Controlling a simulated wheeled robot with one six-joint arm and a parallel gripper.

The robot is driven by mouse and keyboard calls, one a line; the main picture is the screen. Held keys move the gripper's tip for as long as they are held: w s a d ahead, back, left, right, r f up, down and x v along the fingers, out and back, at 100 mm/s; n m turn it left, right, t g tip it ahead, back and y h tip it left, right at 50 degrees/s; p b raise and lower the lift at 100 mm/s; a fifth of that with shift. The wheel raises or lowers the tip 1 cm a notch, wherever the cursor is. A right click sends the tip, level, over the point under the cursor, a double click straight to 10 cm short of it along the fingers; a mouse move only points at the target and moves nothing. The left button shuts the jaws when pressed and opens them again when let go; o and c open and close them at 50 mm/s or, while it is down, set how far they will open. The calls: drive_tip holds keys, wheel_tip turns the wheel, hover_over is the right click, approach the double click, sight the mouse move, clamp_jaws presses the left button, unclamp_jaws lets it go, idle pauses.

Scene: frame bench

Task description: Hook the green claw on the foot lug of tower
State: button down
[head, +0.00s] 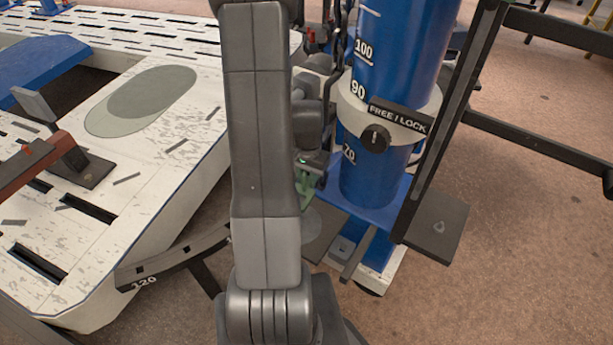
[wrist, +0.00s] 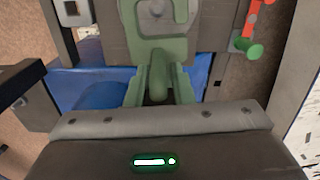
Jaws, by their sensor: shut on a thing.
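The tower (head: 400,60) is a blue upright column with a white scale and a pale collar. My gripper (wrist: 160,72) is low beside the tower's left side in the head view, largely hidden behind my arm. It is shut on the green claw (wrist: 157,52), whose stem sits between the fingers and whose curved end lies over a round grey plate in the wrist view. A little green also shows in the head view beside my arm. A small grey block (head: 342,248) sits at the tower's foot, possibly the lug. I cannot tell whether the claw touches it.
The collar has a FREE/LOCK knob (head: 374,138). A dark slanted post (head: 450,120) stands right of the tower. A dark curved arm marked 120 (head: 170,268) lies at lower left. A white slotted bench (head: 150,170) fills the left; brown floor is clear at lower right.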

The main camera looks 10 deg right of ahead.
drive_tip(key=shift+w+f+b, duration=0.1)
drive_tip(key=shift+f+b, duration=4.2)
drive_tip(key=shift+f, duration=0.85)
drive_tip(key=c, duration=1.2)
unclamp_jaws()
wheel_tip(320, 180, up, 14)
drive_tip(key=p, duration=0.3)
drive_tip(key=shift+f, duration=0.1)
drive_tip(key=shift+f, duration=0.1)
